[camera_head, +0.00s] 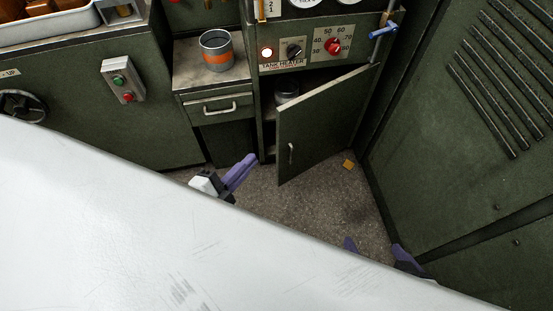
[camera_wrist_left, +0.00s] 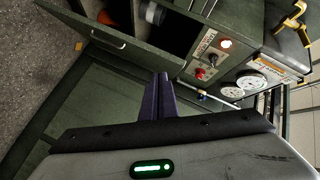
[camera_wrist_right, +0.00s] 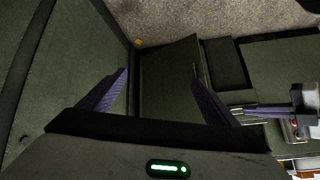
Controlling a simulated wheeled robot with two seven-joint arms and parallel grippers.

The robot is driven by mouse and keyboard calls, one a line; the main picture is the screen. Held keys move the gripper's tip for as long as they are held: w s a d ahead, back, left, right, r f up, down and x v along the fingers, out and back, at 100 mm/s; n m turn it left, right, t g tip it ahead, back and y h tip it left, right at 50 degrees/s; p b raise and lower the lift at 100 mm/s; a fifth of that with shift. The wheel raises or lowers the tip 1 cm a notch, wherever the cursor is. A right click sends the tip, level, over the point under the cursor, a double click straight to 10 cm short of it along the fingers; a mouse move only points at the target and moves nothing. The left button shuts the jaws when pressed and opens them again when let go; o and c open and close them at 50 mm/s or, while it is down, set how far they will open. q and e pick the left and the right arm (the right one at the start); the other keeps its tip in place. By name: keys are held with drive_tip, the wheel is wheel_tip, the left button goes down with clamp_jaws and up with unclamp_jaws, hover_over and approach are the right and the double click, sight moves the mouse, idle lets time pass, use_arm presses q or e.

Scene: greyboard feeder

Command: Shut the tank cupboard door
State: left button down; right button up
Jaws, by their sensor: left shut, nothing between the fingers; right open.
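The tank cupboard door (camera_head: 325,120) is dark green and stands ajar below the tank heater panel (camera_head: 305,48), hinged at its right side. Its small handle (camera_head: 291,152) is near the free left edge. A can (camera_head: 286,92) shows inside the opening. The door also shows in the left wrist view (camera_wrist_left: 130,55). My left gripper (camera_head: 243,168) is shut and empty, left of the door's free edge and apart from it. My right gripper (camera_head: 375,246) is open and empty, low in front of the door and apart from it; in the right wrist view its fingers (camera_wrist_right: 160,80) are spread.
A white surface (camera_head: 180,240) fills the head view's near left. A drawer unit (camera_head: 215,107) with a grey can (camera_head: 216,52) on top stands left of the cupboard. A louvred green cabinet (camera_head: 450,150) closes off the right. A small orange piece (camera_head: 348,165) lies on the floor.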

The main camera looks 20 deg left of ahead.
use_arm(q)
wheel_tip(320, 180, down, 6)
drive_tip(key=w+d+m+t+h+b, duration=0.1)
drive_tip(key=w+d+m+h+b, duration=0.1)
drive_tip(key=m+h+b, duration=0.4)
drive_tip(key=w+m+y+b, duration=0.2)
drive_tip(key=w+b, duration=0.1)
drive_tip(key=w, duration=0.7)
drive_tip(key=shift+w+d, duration=0.15)
drive_tip(key=shift+w, duration=0.2)
use_arm(e)
drive_tip(key=a+f+n+y, duration=0.1)
drive_tip(key=a+f, duration=0.2)
drive_tip(key=f, duration=0.2)
drive_tip(key=shift+w+a+f+g, duration=0.2)
drive_tip(key=shift+w+f+g, duration=0.05)
drive_tip(key=shift+w+g, duration=0.05)
use_arm(q)
drive_tip(key=shift+f+b, duration=0.15)
drive_tip(key=shift+b, duration=0.15)
